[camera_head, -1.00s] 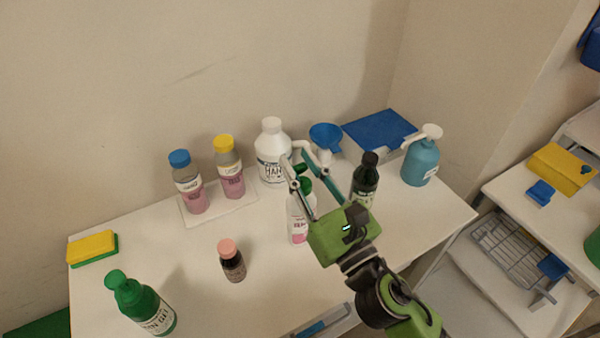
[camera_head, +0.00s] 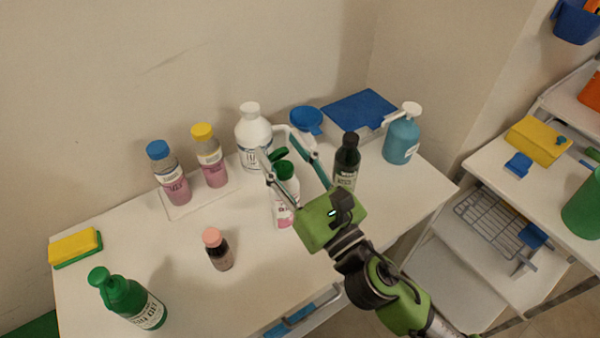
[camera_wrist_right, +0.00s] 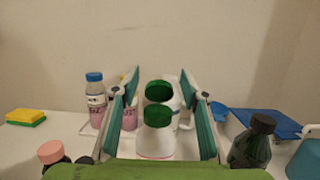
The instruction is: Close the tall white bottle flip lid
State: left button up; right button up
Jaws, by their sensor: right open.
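The tall white bottle (camera_head: 285,211) with pink on its label stands upright near the middle of the table. Its green flip lid (camera_head: 281,154) is open, tilted up behind the green cap. The wrist view shows the bottle (camera_wrist_right: 156,141) centred, with the raised lid (camera_wrist_right: 159,91) above the cap (camera_wrist_right: 157,116). My right gripper (camera_head: 272,141) is open, its fingers reaching over the bottle, one on each side of the lid. In the wrist view the fingers (camera_wrist_right: 158,75) look apart from the bottle. My left gripper is not in view.
A white jug (camera_head: 254,135) stands behind the bottle, a dark bottle (camera_head: 346,165) to its right. A small pink-capped bottle (camera_head: 219,252) and a green bottle (camera_head: 135,302) stand to the left. Two pink bottles share a white tray (camera_head: 190,207).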

jog(key=v, duration=1.1)
jog(key=shift+s+f, duration=0.1)
